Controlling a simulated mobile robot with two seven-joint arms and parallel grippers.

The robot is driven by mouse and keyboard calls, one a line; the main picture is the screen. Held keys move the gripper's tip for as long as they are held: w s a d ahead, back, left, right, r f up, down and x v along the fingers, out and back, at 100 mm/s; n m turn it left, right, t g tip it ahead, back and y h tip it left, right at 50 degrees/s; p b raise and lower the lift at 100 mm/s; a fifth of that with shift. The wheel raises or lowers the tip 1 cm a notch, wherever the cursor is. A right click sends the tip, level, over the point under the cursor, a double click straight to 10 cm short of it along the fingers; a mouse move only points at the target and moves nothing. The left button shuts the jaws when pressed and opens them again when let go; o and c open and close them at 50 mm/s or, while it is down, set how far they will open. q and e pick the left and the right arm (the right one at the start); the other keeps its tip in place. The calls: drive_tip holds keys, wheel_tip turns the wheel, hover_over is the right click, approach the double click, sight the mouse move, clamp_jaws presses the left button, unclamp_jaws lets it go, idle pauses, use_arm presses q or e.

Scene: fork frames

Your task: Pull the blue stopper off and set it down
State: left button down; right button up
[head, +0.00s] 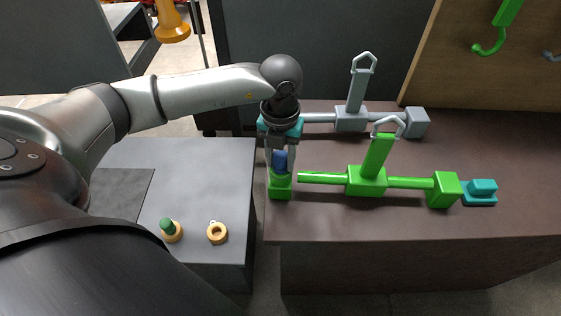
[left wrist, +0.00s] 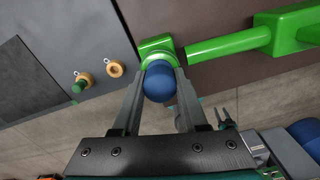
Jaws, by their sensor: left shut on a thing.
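The blue stopper (head: 280,161) is a short rounded blue piece at the left end of the brown table. It sits at the top of a green block (head: 280,187); I cannot tell whether it is still seated in it. My left gripper (head: 280,168) points down and is shut on the stopper, one finger on each side. In the left wrist view the stopper (left wrist: 159,84) is between the two fingers, with the green block (left wrist: 155,44) and its round rim just beyond.
A green pipe with a valve-like handle (head: 367,180) runs right from near the block. A grey one (head: 351,119) lies behind it. A teal block (head: 480,192) is at the right. The grey table (head: 200,195) at left holds a green-topped peg (head: 168,228) and a tan ring (head: 217,232).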

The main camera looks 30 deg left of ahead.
use_arm(q)
drive_tip(key=shift+r, duration=0.15)
idle(0.6)
drive_tip(key=shift+r+p, duration=1.8)
drive_tip(key=shift+r, duration=0.35)
drive_tip(key=shift+r+p, duration=1.5)
drive_tip(key=shift+r, duration=0.55)
